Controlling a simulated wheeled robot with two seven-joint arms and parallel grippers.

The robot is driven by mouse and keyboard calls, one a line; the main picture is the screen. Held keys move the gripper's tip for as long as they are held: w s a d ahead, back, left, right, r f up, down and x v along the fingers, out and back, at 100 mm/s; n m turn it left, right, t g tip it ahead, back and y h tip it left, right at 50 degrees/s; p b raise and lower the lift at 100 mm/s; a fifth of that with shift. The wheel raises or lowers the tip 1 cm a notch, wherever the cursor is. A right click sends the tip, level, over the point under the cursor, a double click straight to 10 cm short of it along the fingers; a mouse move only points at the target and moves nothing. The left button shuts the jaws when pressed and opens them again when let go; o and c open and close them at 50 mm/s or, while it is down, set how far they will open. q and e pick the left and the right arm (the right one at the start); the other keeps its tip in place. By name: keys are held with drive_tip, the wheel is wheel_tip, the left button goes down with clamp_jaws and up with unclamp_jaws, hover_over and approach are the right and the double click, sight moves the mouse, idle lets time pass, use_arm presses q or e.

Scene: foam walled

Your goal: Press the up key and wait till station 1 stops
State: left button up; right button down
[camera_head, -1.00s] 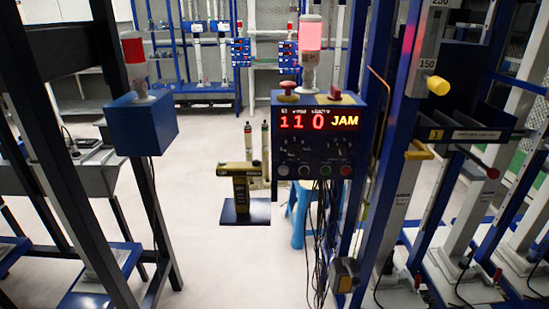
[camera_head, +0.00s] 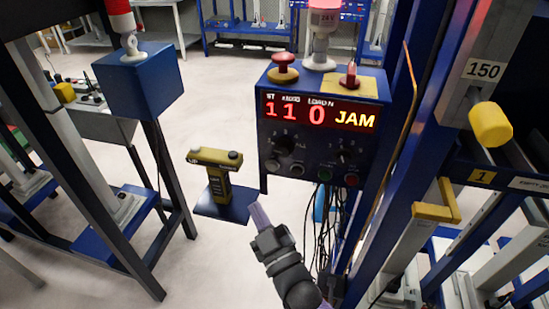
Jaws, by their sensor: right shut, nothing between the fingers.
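The blue control box (camera_head: 320,120) stands ahead, its red display (camera_head: 318,111) reading "1 1 0 JAM". Knobs and small round buttons (camera_head: 351,180) sit below the display. My right gripper (camera_head: 259,214) is shut and empty, pointing up, below the box and right of the pedestal, apart from both in the picture. My left gripper is not in view.
A red mushroom button (camera_head: 283,68) and a lamp (camera_head: 322,35) top the box. Black cables (camera_head: 321,225) hang under the box. A blue box (camera_head: 139,80) on a dark frame is at left.

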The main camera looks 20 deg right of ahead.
sight(272, 166)
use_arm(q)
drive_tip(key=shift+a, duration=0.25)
use_arm(e)
drive_tip(key=shift+a, duration=0.1)
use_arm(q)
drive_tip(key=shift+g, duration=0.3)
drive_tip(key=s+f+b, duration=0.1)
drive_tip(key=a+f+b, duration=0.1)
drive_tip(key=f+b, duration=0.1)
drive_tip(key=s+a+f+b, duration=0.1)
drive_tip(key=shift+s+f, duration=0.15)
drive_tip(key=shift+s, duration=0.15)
use_arm(e)
drive_tip(key=w+d, duration=0.5)
drive_tip(key=w, duration=0.2)
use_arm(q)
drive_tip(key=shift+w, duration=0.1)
use_arm(e)
drive_tip(key=shift+w, duration=0.1)
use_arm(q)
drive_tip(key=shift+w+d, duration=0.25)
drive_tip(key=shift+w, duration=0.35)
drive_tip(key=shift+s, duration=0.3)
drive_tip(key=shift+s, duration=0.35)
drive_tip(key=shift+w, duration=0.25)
